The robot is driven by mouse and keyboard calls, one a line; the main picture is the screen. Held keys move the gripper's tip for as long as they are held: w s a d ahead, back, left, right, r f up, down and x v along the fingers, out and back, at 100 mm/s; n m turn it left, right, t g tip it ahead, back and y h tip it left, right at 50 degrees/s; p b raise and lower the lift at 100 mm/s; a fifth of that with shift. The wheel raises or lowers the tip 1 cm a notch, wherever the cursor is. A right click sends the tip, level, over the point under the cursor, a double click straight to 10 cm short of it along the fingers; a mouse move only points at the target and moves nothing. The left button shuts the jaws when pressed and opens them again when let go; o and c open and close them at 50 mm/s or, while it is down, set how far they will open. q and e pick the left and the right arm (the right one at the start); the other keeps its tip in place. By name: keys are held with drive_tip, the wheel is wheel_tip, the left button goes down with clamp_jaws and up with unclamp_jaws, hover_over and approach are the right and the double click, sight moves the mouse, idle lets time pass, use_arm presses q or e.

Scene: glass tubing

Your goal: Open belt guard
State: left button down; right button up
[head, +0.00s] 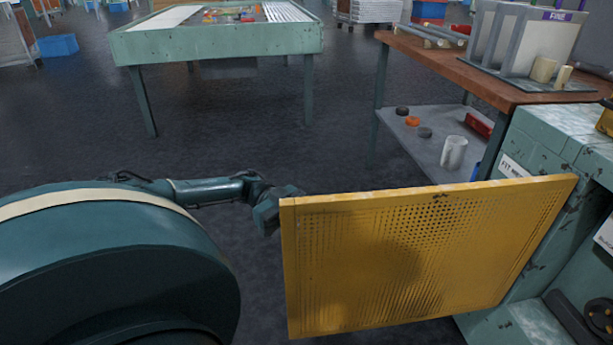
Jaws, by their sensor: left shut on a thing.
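The belt guard (400,255) is a yellow perforated metal panel in the lower middle of the head view. It stands swung out from the green machine (560,150) at the right, with its right end near the machine and its free edge to the left. My left gripper (282,200) is at the upper part of that free left edge and is shut on the guard; its fingertips are partly hidden by the panel. My right gripper is not in view.
Inside the machine, at lower right, dark parts (575,318) show beside the guard. A wooden workbench (440,55) with a lower shelf (425,150) stands behind. A green table (215,42) stands farther back. The dark floor (270,130) between is clear.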

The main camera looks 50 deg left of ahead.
use_arm(q)
drive_tip(key=shift+w+a, duration=0.2)
drive_tip(key=shift+w, duration=0.1)
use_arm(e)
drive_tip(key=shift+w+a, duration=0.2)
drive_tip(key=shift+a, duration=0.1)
use_arm(q)
drive_tip(key=c, duration=1.5)
unclamp_jaws()
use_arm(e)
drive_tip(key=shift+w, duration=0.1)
